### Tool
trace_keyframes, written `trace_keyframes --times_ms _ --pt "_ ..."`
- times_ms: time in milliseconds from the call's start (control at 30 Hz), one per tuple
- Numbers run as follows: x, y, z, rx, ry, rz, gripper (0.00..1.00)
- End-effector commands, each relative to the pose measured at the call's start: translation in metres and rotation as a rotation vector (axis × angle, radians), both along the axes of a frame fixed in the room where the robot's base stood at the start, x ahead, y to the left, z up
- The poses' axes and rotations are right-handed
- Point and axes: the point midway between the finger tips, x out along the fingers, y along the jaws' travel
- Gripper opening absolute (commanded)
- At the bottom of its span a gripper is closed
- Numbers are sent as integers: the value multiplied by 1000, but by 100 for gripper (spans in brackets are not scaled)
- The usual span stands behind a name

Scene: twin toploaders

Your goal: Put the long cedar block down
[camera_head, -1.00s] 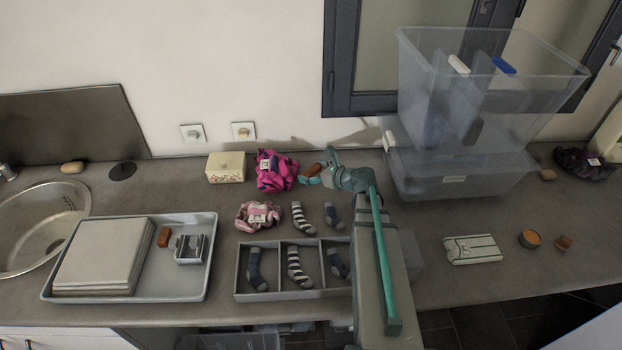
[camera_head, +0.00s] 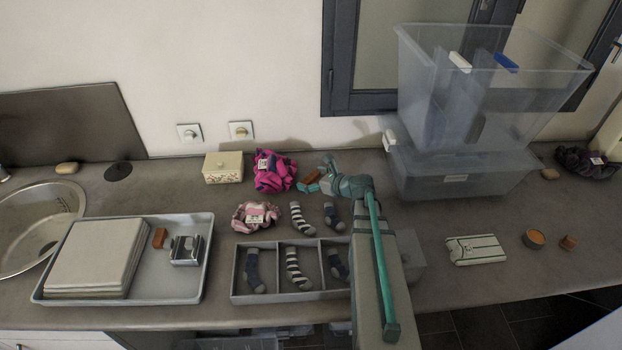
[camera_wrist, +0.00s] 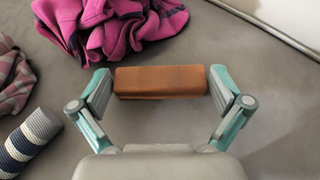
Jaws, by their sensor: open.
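The long cedar block (camera_wrist: 160,82) is a reddish-brown bar lying crosswise between my open fingers in the wrist view. My gripper (camera_wrist: 160,88) has a finger beyond each end of the block, with a small gap at each side. In the head view the block (camera_head: 310,182) is at my gripper (camera_head: 318,180), low over the grey counter (camera_head: 400,225), just right of the magenta cloth (camera_head: 273,171). It appears to lie on the counter, though its underside is hidden.
Stacked clear bins (camera_head: 455,180) stand to the right. A cream box (camera_head: 223,168) is left of the magenta cloth. Bare counter lies around the block.

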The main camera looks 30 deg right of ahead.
Motion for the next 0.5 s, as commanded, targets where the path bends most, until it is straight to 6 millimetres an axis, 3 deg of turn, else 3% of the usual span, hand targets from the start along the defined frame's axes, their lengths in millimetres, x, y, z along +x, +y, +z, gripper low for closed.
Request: trace_keyframes --times_ms 167,500 --pt "0 0 6 0 0 0 100" --pt "-47 -19 27 -1 0 -3 100"
